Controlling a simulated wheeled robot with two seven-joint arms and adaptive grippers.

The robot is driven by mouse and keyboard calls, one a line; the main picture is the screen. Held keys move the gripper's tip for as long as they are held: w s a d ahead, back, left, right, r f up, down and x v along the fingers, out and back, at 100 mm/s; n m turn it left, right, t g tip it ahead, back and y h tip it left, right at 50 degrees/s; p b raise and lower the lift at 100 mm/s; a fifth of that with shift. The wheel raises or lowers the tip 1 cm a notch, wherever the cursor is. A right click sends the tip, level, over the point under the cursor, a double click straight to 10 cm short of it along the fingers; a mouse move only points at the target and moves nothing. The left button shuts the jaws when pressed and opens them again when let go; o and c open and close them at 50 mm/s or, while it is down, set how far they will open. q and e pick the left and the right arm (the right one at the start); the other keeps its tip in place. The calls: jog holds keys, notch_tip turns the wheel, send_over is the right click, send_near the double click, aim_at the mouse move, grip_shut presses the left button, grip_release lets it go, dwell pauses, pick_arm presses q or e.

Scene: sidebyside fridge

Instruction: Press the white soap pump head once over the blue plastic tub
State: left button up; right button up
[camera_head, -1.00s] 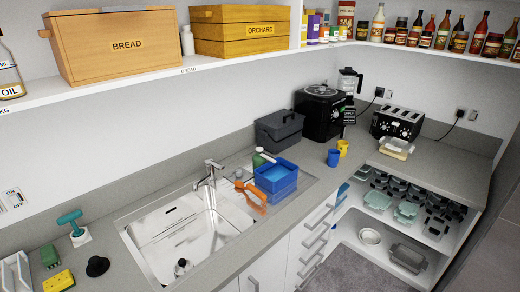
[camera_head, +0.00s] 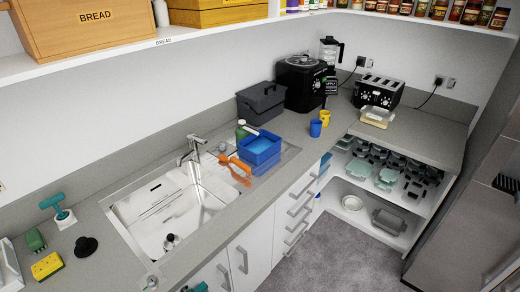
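The blue plastic tub (camera_head: 264,159) stands on the counter at the right end of the sink, with its open top up. A green bottle (camera_head: 241,134) with a small whitish top (camera_head: 241,123) stands close behind the tub's left corner. The top looks like the pump head, but it is too small to make out its shape. Whether the bottle touches the tub I cannot tell. Neither of my grippers shows in the head view.
The steel sink (camera_head: 200,205) and its tap (camera_head: 192,150) lie left of the tub. An orange item (camera_head: 236,168) lies beside the tub. A dark grey box (camera_head: 262,103) stands behind it. Blue (camera_head: 315,128) and yellow (camera_head: 325,118) cups stand to its right. A shelf (camera_head: 150,45) overhangs the counter.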

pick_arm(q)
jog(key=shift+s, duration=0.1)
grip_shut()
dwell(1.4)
